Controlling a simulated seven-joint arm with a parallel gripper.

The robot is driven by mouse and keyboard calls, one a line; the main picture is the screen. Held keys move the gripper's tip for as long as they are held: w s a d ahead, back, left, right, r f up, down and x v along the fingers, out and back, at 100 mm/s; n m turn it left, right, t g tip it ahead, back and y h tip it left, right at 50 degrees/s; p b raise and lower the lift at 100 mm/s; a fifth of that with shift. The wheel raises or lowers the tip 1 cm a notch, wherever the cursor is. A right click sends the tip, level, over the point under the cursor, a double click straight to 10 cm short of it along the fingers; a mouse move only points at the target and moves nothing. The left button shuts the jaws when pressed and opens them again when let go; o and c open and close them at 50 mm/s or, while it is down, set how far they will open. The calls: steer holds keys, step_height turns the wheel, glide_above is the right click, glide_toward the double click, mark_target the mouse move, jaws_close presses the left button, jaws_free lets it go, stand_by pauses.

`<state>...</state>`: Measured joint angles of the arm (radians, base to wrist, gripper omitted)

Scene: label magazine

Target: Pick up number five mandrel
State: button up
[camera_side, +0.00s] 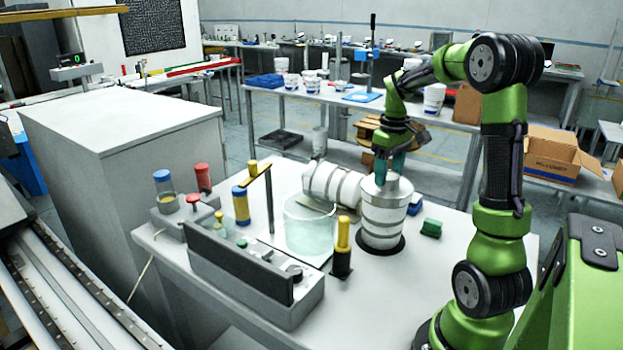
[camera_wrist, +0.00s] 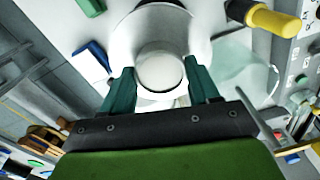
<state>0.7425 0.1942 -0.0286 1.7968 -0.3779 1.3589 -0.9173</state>
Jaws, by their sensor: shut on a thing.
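A white mandrel with grey bands (camera_side: 385,222) stands upright on a dark round base on the white table; no number is legible on it. My gripper (camera_side: 390,170) is above it, pointing down, with its teal fingers at the narrow top. In the wrist view, the fingers of my gripper (camera_wrist: 163,88) sit on both sides of the mandrel's round white top (camera_wrist: 162,68), shut on it. A second white banded cylinder (camera_side: 335,186) lies on its side behind and left of it.
A clear beaker (camera_side: 308,228) and a yellow-handled black tool (camera_side: 342,248) stand left of the mandrel. A green block (camera_side: 431,228) and a blue block (camera_side: 414,207) lie to its right. A grey control box (camera_side: 255,272) is at the table's front left.

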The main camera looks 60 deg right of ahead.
jaws_close()
steer(key=shift+r, duration=0.15)
